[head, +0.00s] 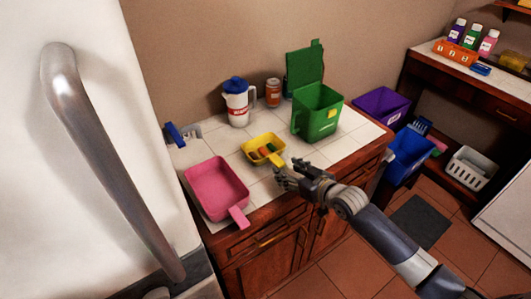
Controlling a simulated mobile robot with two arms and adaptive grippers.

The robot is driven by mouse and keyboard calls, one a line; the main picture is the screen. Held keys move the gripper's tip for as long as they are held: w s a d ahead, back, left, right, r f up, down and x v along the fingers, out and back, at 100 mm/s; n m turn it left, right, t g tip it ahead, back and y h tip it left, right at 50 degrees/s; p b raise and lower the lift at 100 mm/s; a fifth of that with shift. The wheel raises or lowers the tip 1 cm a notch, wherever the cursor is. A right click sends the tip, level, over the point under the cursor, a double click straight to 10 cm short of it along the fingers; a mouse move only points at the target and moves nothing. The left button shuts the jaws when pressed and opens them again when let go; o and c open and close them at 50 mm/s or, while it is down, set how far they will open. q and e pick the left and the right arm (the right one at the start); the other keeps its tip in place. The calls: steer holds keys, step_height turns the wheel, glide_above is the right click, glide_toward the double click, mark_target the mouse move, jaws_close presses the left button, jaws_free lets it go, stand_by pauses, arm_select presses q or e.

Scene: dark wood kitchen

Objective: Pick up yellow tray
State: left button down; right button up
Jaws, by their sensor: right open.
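The yellow tray (252,142) lies on the white tiled counter (288,151), with a few small coloured items inside it. Its short yellow handle (277,159) points toward the front right. My right gripper (280,173) is at the counter's front edge, just in front of the handle. The gripper is open and looks empty; whether a finger touches the handle cannot be told. My left gripper is not in view.
A pink tray (213,183) lies at the counter's front left. A green bin (320,113) with its lid up stands behind right. A white jug (236,105) and an orange jar (273,93) stand at the back. A fridge handle (110,160) is at left.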

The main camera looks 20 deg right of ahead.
mark_target(283, 165)
steer(key=shift+w+a+r+p, duration=0.15)
steer(key=shift+w+p, duration=0.15)
steer(key=shift+w, duration=0.25)
steer(key=shift+p+x, duration=0.35)
steer(key=shift+x, duration=1.8)
steer(key=shift+r, duration=0.1)
steer(key=shift+c, duration=0.6)
jaws_close()
